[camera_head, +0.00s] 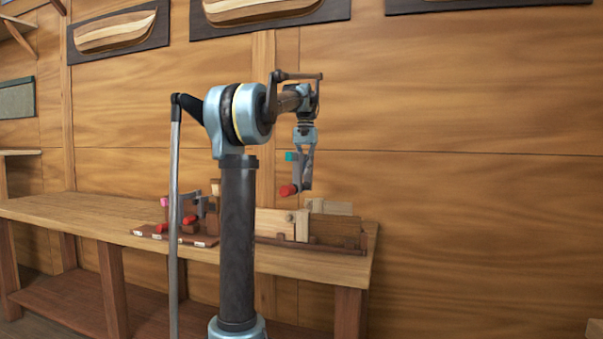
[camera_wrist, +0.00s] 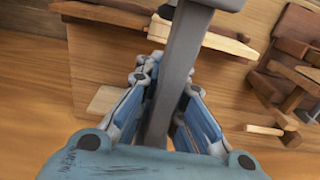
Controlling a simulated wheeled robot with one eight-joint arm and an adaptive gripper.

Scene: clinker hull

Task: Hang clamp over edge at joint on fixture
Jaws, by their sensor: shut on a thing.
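My gripper (camera_head: 304,148) hangs pointing down above the right part of the bench, shut on a grey clamp (camera_head: 308,172). The clamp has a red end (camera_head: 288,190) and a teal end (camera_head: 291,156), both facing left in the head view. In the wrist view its grey bar (camera_wrist: 182,60) runs up between the fingers of my gripper (camera_wrist: 164,105). The fixture (camera_head: 338,244) stands on the bench below, holding pale planks (camera_head: 276,222). A gap shows between the clamp and the planks in the head view. My arm column hides part of the fixture's left side.
A rack (camera_head: 178,238) with several red-ended clamps stands on the bench (camera_head: 110,216), left of the fixture. Half-hull models (camera_head: 115,33) hang on the wooden wall behind. The air around the clamp looks clear. The bench's left part is bare.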

